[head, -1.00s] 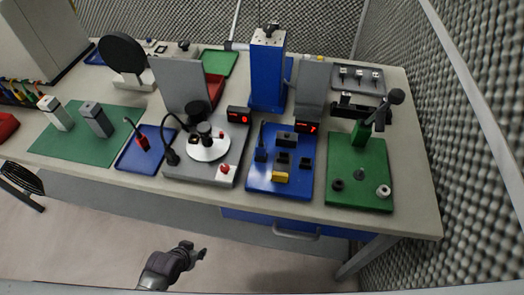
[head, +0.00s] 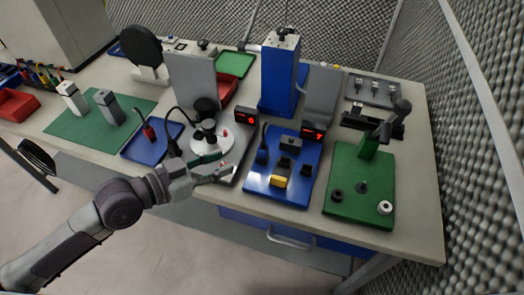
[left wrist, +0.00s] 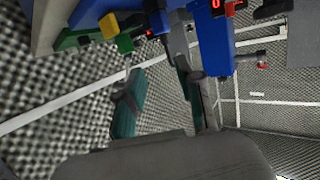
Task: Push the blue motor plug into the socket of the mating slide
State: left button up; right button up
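The blue plate (head: 261,187) of the plug station lies near the front edge of the bench. A small dark blue upright part with a cable, seemingly the motor plug (head: 262,154), stands at its left side. Dark blocks, seemingly the mating slide (head: 290,144), sit to its right; the socket is too small to make out. My left gripper (head: 222,168) is over the front of the grey station, left of the blue plate, apart from the plug. It is open and empty; its two fingers stand apart in the left wrist view (left wrist: 162,95). My right gripper is not in view.
A yellow block (head: 279,182) sits at the blue plate's front. The grey station (head: 238,150) with a white disc is to the left. A foam wall closes the right side.

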pick_arm(q)
jog(key=r, duration=0.1)
jog(key=p, duration=0.2)
send_near(263, 142)
jog(key=w+d, duration=0.3)
jog(key=shift+t+h, duration=0.3)
jog(key=p+x, duration=0.2)
jog(key=x, duration=0.3)
jog(key=shift+d, duration=0.25)
jog(key=shift+w+d+f, duration=0.2)
grip_shut()
